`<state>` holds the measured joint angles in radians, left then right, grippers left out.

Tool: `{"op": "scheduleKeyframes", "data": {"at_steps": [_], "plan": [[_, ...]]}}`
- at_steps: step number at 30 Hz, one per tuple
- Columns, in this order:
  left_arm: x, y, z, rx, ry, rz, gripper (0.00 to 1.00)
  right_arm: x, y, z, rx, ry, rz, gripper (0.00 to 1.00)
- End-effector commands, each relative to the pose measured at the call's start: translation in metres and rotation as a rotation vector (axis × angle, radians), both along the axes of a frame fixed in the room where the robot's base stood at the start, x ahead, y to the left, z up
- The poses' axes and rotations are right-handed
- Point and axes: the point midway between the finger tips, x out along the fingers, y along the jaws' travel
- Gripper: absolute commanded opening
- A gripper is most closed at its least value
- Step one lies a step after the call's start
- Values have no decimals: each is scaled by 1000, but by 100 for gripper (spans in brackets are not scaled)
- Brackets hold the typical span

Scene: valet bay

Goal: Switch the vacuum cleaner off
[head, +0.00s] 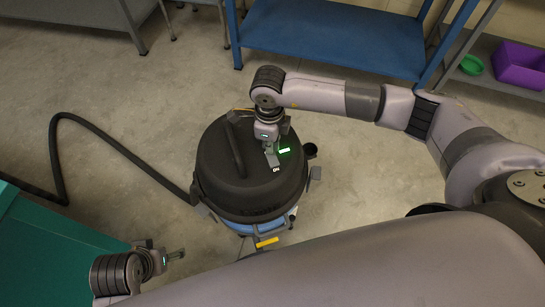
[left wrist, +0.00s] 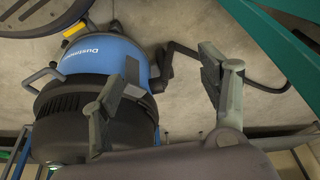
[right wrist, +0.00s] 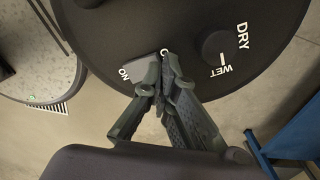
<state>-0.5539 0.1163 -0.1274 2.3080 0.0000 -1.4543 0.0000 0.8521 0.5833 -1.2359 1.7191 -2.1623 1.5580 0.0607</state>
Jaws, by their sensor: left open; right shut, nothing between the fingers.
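The vacuum cleaner (head: 215,165) stands on the floor with a round black lid and a blue body (left wrist: 100,58). In the right wrist view a grey rocker switch (right wrist: 136,73) sits on the lid, with an ON label at one end and a label mostly hidden by my fingers at the other. My right gripper (right wrist: 163,75) is shut and empty, its fingertips at the partly hidden label's end; I cannot tell whether they press it. My left gripper (head: 172,256) is open and empty, away from the lid.
A WET/DRY knob (right wrist: 220,48) sits beside the switch. A black hose (head: 125,153) runs left over the floor. A teal surface (head: 60,260) is at lower left. A blue workbench (head: 335,38) and a shelf with a purple bin (head: 520,65) and green bowl (head: 472,65) stand behind.

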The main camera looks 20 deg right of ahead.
Motion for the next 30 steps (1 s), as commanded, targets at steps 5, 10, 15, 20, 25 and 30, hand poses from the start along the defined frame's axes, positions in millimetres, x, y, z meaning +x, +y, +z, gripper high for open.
{"op": "scheduleKeyframes", "data": {"at_steps": [5, 10, 15, 20, 25, 30], "plan": [[-1, 0, 3, 1, -2, 0, 69, 0, 0, -2, 0, 0, 0, 0], [-1, 0, 5, 1, -2, 0, 69, 0, 0, -3, 0, 0, 0, 0], [-2, 1, 7, 0, -4, 0, 69, 0, 0, -4, 0, 0, 0, 0], [-2, 1, 10, 0, -6, 1, 69, 0, 0, -5, 0, 0, 0, 0], [-3, 1, 12, -1, -7, 1, 69, 0, 0, -6, 0, 0, 0, 0], [-4, 1, 15, 0, -8, 1, 69, 0, 0, -7, 0, 0, 0, 0]]}}
